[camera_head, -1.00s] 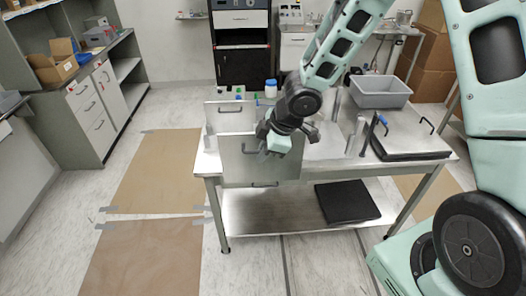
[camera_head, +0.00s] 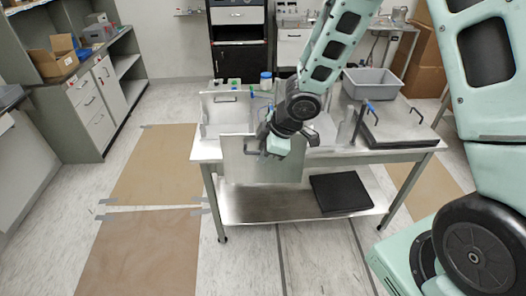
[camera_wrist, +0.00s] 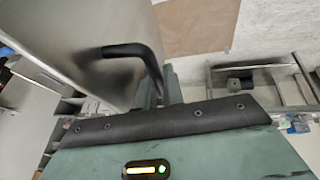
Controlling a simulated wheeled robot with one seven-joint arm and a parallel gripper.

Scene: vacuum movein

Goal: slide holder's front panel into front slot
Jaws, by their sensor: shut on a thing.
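My gripper (camera_head: 268,146) is over the left front part of the table. It is shut on a flat grey metal panel (camera_head: 265,170), at its dark bar handle. The panel hangs nearly upright, slightly tilted, and covers part of the table's front edge. In the wrist view the panel (camera_wrist: 85,30) fills the upper left, and its black bent handle (camera_wrist: 130,52) runs down to my gripper. A second upright panel (camera_head: 215,115) with a handle stands behind it on the table. The front slot is hidden behind the held panel and my arm.
The metal table (camera_head: 395,152) has a lower shelf with a black slab (camera_head: 340,192). On top are a grey bin (camera_head: 372,84), a dark flat piece with handles (camera_head: 405,136) and a blue-capped jar (camera_head: 266,81). Clear floor with brown sheets (camera_head: 155,170) lies left of the table.

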